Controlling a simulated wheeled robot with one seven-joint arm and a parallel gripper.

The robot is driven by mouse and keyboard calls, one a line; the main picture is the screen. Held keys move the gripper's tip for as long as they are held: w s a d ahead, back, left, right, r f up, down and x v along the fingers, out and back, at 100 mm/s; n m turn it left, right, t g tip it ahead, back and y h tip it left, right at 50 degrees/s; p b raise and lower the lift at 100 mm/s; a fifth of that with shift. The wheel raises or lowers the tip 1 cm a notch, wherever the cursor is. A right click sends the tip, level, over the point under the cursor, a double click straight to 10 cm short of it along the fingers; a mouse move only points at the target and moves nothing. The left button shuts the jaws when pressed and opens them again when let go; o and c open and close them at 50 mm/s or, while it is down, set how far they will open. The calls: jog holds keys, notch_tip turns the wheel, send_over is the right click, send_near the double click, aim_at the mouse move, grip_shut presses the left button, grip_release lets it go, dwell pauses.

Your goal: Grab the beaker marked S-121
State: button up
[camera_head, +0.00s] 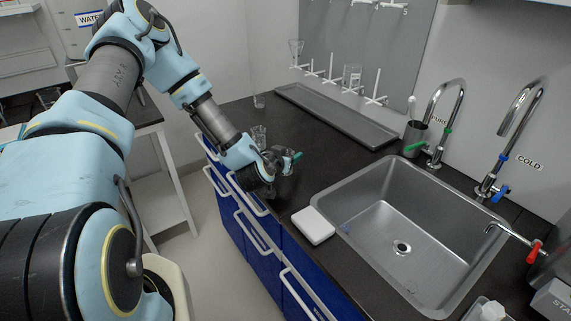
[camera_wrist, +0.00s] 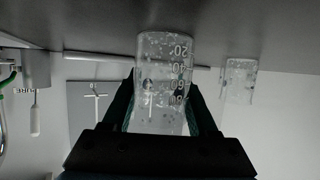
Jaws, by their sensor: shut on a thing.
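My gripper (camera_head: 291,157) is over the dark counter, left of the sink, with its jaws shut on a clear beaker. In the wrist view, which looks upside down, the beaker (camera_wrist: 162,75) stands between the two dark fingers (camera_wrist: 163,108), with white graduation marks on its wall. It appears upright, with its base at or near the counter; I cannot tell if it touches. No S-121 mark is readable. A second clear glass vessel (camera_head: 259,133) stands just behind my gripper, and a glass also shows beside the held one in the wrist view (camera_wrist: 240,78).
A steel sink (camera_head: 345,203) with taps lies to the right, and a white block (camera_head: 313,225) lies on the counter's front. A grey tray (camera_head: 330,115) runs along the wall under a drying rack with glassware. A small glass (camera_head: 259,100) stands at the far end.

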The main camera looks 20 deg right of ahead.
jog(key=c, duration=0.4)
jog(key=shift+r, duration=0.15)
